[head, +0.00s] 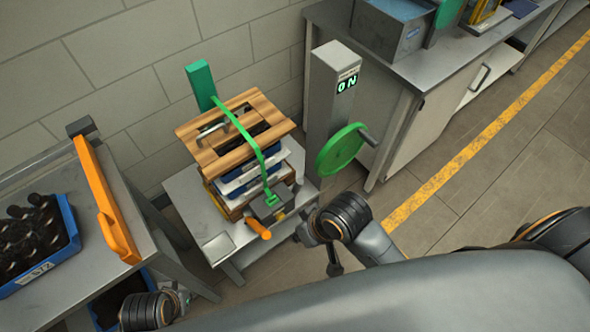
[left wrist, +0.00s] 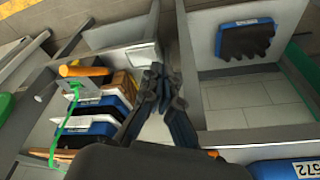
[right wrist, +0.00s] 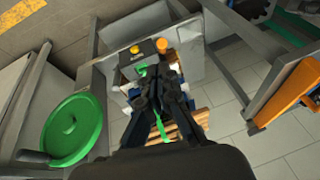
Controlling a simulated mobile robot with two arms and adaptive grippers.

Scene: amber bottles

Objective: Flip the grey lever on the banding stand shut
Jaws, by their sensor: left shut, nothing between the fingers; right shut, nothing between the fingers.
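The banding stand (head: 188,190) is a low grey table carrying a strapped stack of crates (head: 245,180) under a wooden slatted lid (head: 190,135). A green strap (head: 246,135) runs over it down to a dark grey clamp head (head: 270,207) at the front. An orange grip (head: 258,229) sticks out from the head; it also shows in the right wrist view (right wrist: 162,45). I cannot clearly make out the grey lever's own arm. My right gripper (head: 308,230) is shut and empty, just right of the clamp head, apparently apart from it. My left gripper (head: 184,297) is shut and empty, low in front of the left bench.
A grey post (head: 335,75) reading ON, with a green crank wheel (head: 342,150), stands right of the stand. A left bench holds a blue bin (head: 65,255) of dark bottles and an orange bar (head: 103,200). A grey cabinet (head: 420,130) is right; floor beyond is open.

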